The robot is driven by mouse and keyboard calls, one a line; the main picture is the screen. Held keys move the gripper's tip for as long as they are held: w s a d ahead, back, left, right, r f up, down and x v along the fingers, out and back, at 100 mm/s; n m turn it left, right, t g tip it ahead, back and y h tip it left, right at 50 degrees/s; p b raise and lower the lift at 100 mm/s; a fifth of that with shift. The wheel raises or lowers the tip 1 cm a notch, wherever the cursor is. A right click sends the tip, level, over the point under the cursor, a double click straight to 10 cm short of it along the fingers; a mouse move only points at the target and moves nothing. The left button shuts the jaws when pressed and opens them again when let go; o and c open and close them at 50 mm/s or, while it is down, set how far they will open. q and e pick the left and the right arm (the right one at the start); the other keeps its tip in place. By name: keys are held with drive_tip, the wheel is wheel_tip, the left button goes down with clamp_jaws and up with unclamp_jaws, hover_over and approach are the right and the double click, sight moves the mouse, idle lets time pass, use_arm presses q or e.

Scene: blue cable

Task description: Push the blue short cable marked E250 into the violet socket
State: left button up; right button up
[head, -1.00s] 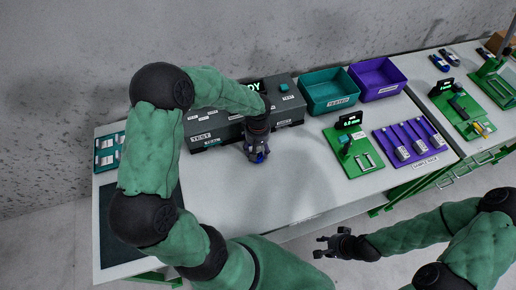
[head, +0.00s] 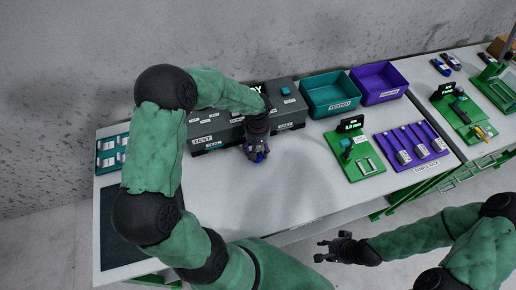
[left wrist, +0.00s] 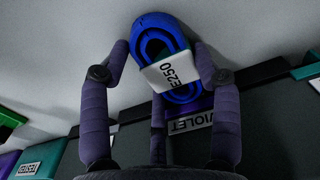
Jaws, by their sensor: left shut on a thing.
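The blue cable (left wrist: 152,32) is coiled, with a white label reading E250 (left wrist: 175,72). It sits between the fingers of my left gripper (left wrist: 158,75), which is shut on it. In the head view my left gripper (head: 257,152) is at the front of the dark grey test box (head: 290,113), and the cable is mostly hidden by it. In the left wrist view a VIOLET label (left wrist: 190,123) shows on the box behind the cable, with a violet patch beside it; the socket opening is hidden. My right gripper (head: 334,248) is apart, in front of the table, fingers spread and empty.
A teal bin (head: 331,106) marked TESTED and a purple bin (head: 379,97) stand right of the box. A green gauge stand (head: 355,165) and a purple sample rack (head: 412,165) stand before them. The white table (head: 270,195) is clear in front of the box.

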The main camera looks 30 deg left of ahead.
sight(257, 148)
use_arm(q)
drive_tip(key=shift+w+a+r, duration=0.1)
drive_tip(key=shift+w+a, duration=0.1)
drive_tip(key=o, duration=1.4)
drive_tip(key=shift+c, duration=0.2)
drive_tip(key=shift+r, duration=0.1)
drive_tip(key=shift+r+p, duration=2.65)
drive_tip(key=shift+r, duration=1.3)
drive_tip(key=shift+s+f, duration=0.1)
drive_tip(key=shift+f, duration=0.05)
